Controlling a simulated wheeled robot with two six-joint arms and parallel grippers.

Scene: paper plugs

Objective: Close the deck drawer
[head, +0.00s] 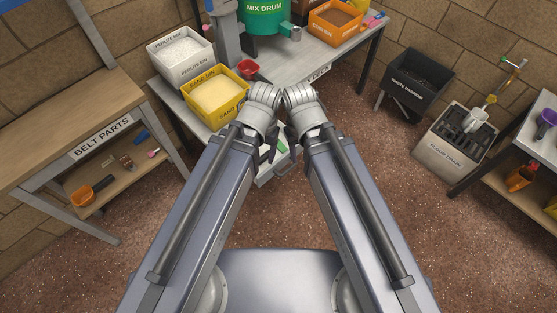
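The deck drawer (270,178) stands pulled out from the bench, low between my two forearms. Only part of its pale front and a handle (286,169) shows; my arms hide its sides. Something green and some dark shapes show at the drawer, too covered to make out. The bench edge carries a label (318,75), partly hidden, that seems to read DECK. My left gripper (264,96) and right gripper (300,97) are close together in front of the bench, above and beyond the drawer front. I see no contact with the drawer.
On the bench (335,62) stand a white perlite bin (180,60), a yellow sand bin (215,110), a red scoop (249,67), a green mix drum (265,22) and an orange bin (335,32). A belt parts shelf (60,125) is left. Floor bins (410,100) stand right.

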